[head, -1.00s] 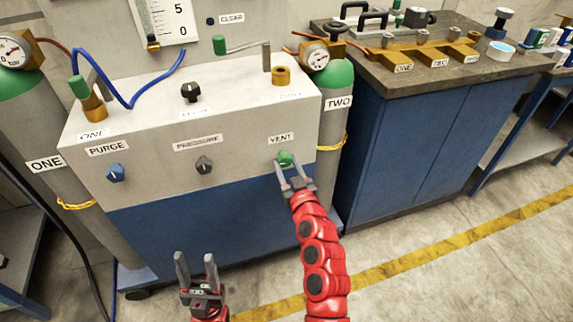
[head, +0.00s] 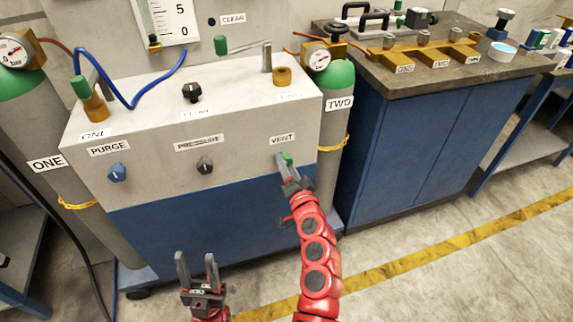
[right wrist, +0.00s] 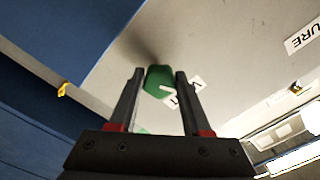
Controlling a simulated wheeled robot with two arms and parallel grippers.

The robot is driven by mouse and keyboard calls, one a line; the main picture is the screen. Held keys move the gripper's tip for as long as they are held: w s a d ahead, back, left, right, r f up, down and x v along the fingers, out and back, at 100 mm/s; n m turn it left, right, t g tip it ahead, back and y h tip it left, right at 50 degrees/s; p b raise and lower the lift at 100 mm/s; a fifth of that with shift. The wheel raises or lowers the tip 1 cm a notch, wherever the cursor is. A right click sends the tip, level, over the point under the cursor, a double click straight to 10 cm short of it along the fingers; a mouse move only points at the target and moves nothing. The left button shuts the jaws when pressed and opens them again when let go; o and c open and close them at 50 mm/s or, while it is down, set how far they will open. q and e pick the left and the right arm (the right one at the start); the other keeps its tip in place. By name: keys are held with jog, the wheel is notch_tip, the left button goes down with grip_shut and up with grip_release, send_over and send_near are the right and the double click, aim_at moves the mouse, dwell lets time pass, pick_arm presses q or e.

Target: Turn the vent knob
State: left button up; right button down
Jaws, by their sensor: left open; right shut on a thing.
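The green vent knob (head: 288,158) is on the front of the grey and blue cabinet, under the VENT label (head: 283,138). My right gripper (head: 285,162) is at the knob, with its fingers one on each side of it and shut on it. In the right wrist view the green knob (right wrist: 159,82) sits between the two fingertips (right wrist: 160,78), partly covering the label behind it. My left gripper (head: 196,262) is open and empty, low in front of the cabinet, away from all the knobs.
A blue PURGE knob (head: 117,172) and a black PRESSURE knob (head: 205,165) sit left of the vent knob. Gas cylinder TWO (head: 331,150) stands close on the right. A blue bench (head: 430,140) lies further right. The floor in front is clear.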

jog(key=m, duration=0.4)
jog(key=shift+m, duration=0.4)
dwell(0.4)
jog(key=shift+c, duration=1.8)
grip_release()
jog(key=shift+s, duration=0.1)
jog(key=p+v, duration=0.1)
jog(key=v, duration=1.6)
